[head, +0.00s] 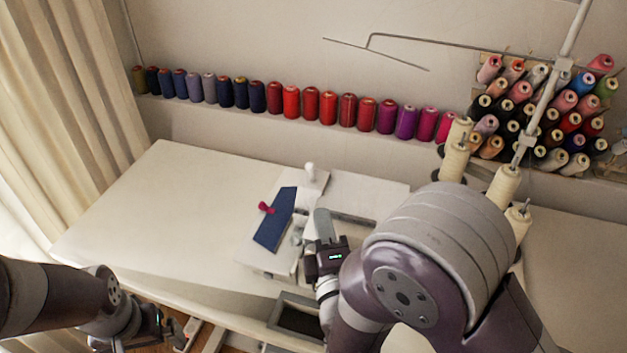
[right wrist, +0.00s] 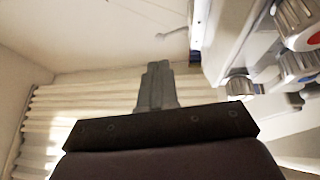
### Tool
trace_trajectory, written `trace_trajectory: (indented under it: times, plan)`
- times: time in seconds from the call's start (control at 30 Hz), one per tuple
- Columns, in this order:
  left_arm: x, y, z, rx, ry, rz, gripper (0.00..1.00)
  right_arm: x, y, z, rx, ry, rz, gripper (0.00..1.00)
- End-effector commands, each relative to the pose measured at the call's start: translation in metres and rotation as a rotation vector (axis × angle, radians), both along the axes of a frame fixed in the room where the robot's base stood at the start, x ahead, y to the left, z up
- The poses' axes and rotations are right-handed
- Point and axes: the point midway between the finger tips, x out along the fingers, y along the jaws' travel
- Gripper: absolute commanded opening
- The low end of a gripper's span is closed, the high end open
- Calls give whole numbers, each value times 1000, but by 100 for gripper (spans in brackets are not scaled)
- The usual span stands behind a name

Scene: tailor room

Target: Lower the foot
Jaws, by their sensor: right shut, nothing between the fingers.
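A pale sewing machine shows in the right wrist view at the right, with a white body (right wrist: 232,50) and several ridged tension dials (right wrist: 298,18). In the head view my right arm covers much of the machine. I cannot make out the presser foot in either view. My right gripper (head: 322,222) is over the machine bed, to the right of a dark blue fabric piece (head: 274,222). In the right wrist view its fingers (right wrist: 156,72) are together and empty, left of the dials and apart from them. My left gripper (head: 178,332) is low at the bottom left, away from the machine.
The white table (head: 150,215) is bare on its left side. A small magenta object (head: 266,208) lies on the fabric. A row of thread spools (head: 291,101) lines the back ledge. Cream thread cones (head: 455,160) and a thread stand pole (head: 545,90) rise behind my right arm.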

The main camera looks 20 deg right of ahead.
Motion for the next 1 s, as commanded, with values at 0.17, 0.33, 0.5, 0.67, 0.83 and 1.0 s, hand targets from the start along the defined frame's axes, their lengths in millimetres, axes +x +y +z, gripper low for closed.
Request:
trace_trajectory:
  times: [0.17, 0.33, 0.5, 0.67, 0.83, 1.0]
  plan:
    - [0, 0, 4, 0, 0, 0, 100, 39, -6, 5, -1, -1, -4, 0]
    - [0, 0, 8, 0, 0, 0, 100, 71, -9, 8, -1, 0, -2, 0]
    - [0, 0, 11, 0, 0, 0, 100, 90, -10, 9, -1, -1, 1, 0]
    - [0, 0, 11, 0, 0, 0, 100, 95, -11, 8, -2, 1, 1, 0]
    - [0, 0, 11, 0, 0, 0, 100, 95, -11, 8, -1, 0, 1, 0]
    - [0, 0, 12, 0, 0, 0, 100, 96, -11, 10, 1, 4, 1, 0]
